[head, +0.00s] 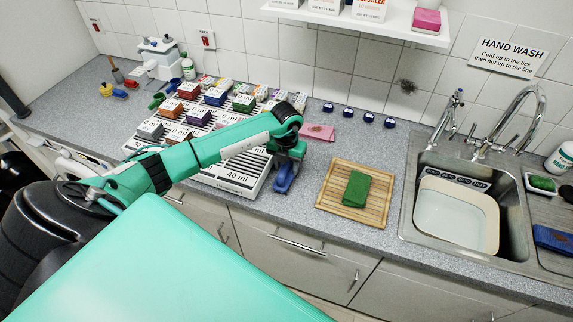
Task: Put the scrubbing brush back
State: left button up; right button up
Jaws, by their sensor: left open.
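My left arm reaches in from the left over the counter. Its gripper (285,178) points down at the front right edge of the white slatted rack (226,187); blue parts show at its lower end, and I cannot tell whether they are only fingers or include another object. The gripper is open. I cannot single out the scrubbing brush with certainty. A dark-handled tool (117,71) stands at the far left end of the counter. A blue item (553,238) lies on the drainer right of the sink. My right gripper is not in view.
Several coloured blocks sit on the rack. A pink cloth (318,132) lies behind. The sink (409,218) holds a white basin (456,219). A white device (159,57) stands back left.

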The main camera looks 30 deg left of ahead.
pick_arm(q)
jog(key=shift+r, duration=0.45)
notch_tip(320, 180, up, 11)
jog(key=b, duration=0.3)
jog(key=shift+r+b, duration=0.2)
jog(key=shift+b, duration=0.2)
